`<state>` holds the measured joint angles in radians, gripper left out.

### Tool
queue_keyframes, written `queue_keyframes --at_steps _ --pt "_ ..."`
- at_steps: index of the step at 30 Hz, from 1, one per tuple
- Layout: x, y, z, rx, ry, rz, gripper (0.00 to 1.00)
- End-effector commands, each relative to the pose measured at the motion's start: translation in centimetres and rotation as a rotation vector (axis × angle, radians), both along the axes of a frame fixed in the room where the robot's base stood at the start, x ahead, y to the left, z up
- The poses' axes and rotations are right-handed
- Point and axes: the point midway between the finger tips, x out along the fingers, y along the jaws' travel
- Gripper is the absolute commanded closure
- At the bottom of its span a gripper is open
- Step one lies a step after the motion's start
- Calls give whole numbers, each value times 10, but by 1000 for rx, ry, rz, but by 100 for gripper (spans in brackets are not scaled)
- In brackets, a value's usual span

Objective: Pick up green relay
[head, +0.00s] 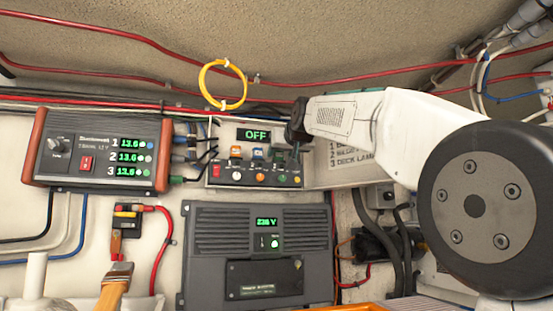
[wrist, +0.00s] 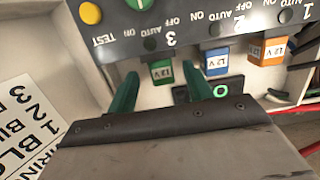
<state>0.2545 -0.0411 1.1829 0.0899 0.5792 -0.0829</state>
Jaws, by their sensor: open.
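The green relay (wrist: 162,73), marked 12 V, sits upright in the switch panel, below position 3 in the wrist view. My gripper (wrist: 161,70) is open, with one green finger on each side of the relay. A gap shows on both sides, so the fingers do not appear to grip it. The right finger stands between the green relay and the blue relay (wrist: 217,62). In the head view my gripper (head: 296,135) is at the right end of the switch panel (head: 225,177), where it makes the green relay hard to make out.
An orange relay (wrist: 268,50) sits beyond the blue one. A white label plate (wrist: 30,125) is at left in the wrist view. In the head view a power supply (head: 98,148) is at left, a grey 236 V unit (head: 212,270) below, and a yellow cable loop (head: 203,80) above.

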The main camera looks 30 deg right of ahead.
Motion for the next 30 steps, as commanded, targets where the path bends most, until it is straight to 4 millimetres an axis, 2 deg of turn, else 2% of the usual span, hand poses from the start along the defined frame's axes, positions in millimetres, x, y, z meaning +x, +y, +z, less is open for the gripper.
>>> queue_keyframes --at_steps 3,6,15,20,21,30 --pt "21 -2 -3 1 3 2 49" --pt "31 -3 -4 1 2 3 49" --pt "35 -1 -4 0 1 5 49" --pt "35 -1 -4 0 2 5 94" --pt "35 -1 -4 1 2 5 97" --pt "35 -2 -3 1 1 5 97"
